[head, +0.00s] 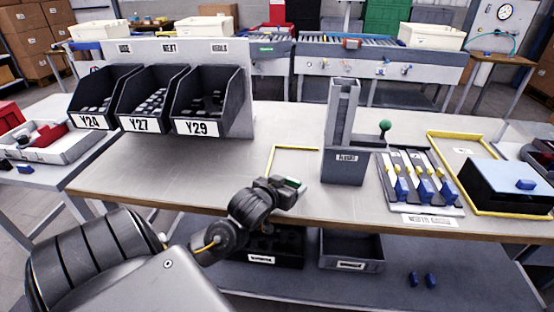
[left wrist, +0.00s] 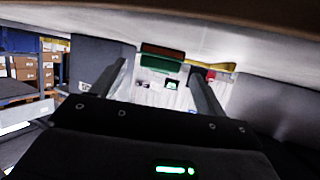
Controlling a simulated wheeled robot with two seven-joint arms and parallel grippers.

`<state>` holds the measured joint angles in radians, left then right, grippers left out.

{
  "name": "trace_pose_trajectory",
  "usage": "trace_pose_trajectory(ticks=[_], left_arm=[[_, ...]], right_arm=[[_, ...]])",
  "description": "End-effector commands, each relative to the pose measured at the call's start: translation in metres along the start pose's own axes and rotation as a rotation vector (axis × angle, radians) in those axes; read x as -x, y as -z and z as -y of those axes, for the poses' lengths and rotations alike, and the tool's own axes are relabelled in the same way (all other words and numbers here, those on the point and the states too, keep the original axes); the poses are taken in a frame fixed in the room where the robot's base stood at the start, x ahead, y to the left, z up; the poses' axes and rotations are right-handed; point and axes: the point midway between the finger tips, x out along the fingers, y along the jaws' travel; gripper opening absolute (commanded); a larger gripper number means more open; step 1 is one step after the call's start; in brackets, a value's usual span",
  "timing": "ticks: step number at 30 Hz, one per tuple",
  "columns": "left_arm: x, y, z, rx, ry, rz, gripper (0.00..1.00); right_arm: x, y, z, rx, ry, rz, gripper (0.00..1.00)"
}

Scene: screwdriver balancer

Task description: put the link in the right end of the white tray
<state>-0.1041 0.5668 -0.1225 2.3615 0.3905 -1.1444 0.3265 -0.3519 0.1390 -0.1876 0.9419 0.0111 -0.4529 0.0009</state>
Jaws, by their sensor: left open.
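My left gripper (head: 288,186) is over the front edge of the workbench, in the middle of the head view. In the left wrist view its two fingers (left wrist: 163,78) stand wide apart with nothing held between them. A light tray (head: 72,143), which looks like the white tray, stands on the side table at the far left, well away from the gripper. It holds red and dark parts. I cannot pick out the link for certain; small dark parts lie in the black bins Y24 (head: 90,122), Y27 (head: 138,125) and Y29 (head: 197,128). My right gripper is not in view.
A grey upright dispenser (head: 343,165) stands right of the gripper. A rack with blue pieces (head: 420,208) and a blue-topped black box (head: 510,185) are farther right. Dark bins (head: 351,265) sit on the lower shelf. The bench (head: 230,165) is clear before the bins.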

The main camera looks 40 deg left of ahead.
Motion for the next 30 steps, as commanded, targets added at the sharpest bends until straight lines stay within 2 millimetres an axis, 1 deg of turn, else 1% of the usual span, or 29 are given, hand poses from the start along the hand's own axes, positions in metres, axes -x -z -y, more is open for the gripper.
trace_pose_trajectory(ticks=[1, 2, 3, 6, 9, 10, 12, 15, 19, 26, 30], left_arm=[[0.013, -0.002, -0.002, 0.014, -0.005, 0.000, 0.74], [0.022, -0.002, -0.002, 0.014, -0.004, 0.000, 0.74], [0.031, 0.000, -0.001, 0.012, -0.003, 0.002, 0.74], [0.045, 0.002, -0.001, 0.010, -0.003, 0.002, 0.74], [0.059, 0.003, 0.000, 0.008, 0.000, 0.003, 0.74], [0.063, 0.006, 0.000, 0.005, 0.001, 0.007, 0.74], [0.070, 0.006, 0.000, 0.003, 0.000, 0.006, 0.74], [0.076, 0.004, 0.000, 0.003, -0.001, 0.004, 0.74], [0.082, 0.002, 0.000, 0.003, 0.000, 0.003, 0.74], [0.084, 0.000, 0.000, 0.003, 0.000, 0.000, 0.74], [0.084, 0.000, 0.000, 0.003, -0.001, 0.000, 0.74]], right_arm=[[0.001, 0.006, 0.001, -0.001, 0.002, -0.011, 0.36], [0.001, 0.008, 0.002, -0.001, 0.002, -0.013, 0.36], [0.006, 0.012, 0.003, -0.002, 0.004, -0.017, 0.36], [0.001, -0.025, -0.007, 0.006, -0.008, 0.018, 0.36], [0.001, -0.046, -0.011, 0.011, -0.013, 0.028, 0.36], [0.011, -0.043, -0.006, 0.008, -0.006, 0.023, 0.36], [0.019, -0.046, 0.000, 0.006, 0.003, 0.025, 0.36], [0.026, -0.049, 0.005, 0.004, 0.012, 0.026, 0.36], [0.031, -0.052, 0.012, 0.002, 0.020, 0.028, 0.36], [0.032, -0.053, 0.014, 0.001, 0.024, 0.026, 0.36], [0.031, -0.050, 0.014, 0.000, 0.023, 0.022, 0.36]])
